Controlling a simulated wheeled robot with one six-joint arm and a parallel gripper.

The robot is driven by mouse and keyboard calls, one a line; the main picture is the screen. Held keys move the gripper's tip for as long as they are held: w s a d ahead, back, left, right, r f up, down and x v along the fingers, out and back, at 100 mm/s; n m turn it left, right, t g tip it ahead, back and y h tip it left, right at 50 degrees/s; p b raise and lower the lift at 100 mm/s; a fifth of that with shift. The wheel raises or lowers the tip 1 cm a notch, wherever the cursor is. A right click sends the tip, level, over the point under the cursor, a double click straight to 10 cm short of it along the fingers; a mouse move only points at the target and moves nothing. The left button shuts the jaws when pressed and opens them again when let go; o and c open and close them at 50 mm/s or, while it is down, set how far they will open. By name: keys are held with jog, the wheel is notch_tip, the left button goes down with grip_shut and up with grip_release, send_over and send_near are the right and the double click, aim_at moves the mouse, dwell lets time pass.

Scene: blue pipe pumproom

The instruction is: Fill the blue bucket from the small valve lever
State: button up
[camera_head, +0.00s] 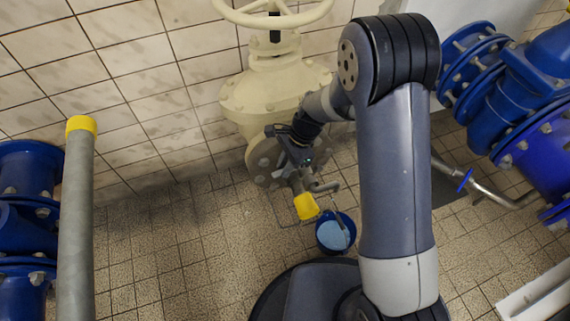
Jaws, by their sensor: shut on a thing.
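The blue bucket (324,241) is low in the middle of the view, just in front of my dark base. Its inside shows light blue; I cannot tell whether that is water. A thin grey piece crosses its opening. The small valve's metal fitting (325,187) is above and left of the bucket, beside a yellow end piece (306,206). My gripper (302,176) reaches down to this fitting and is shut on the small valve lever. The jaws and lever are small and partly hidden, so the exact grip is unclear.
A large cream valve (275,92) with a handwheel stands behind my gripper. A grey post with a yellow cap (81,125) and blue pipes (25,220) are at left. Big blue flanged pipes (535,130) and a thin pipe with a blue handle (465,180) are at right. Floor at left is free.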

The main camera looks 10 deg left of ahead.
grip_shut()
jog(key=shift+w+a+r+m+p, duration=0.1)
jog(key=shift+w+a+m+p, duration=0.1)
jog(key=shift+m+p, duration=0.3)
jog(key=shift+w+m, duration=0.15)
jog(key=shift+m, duration=0.15)
jog(key=o, duration=0.8)
grip_release()
jog(key=shift+c, duration=0.2)
jog(key=p+v, duration=0.2)
jog(key=v, duration=0.8)
jog(key=shift+d+r+p, duration=0.2)
jog(key=shift+r+p, duration=0.05)
jog(key=shift+p, duration=0.05)
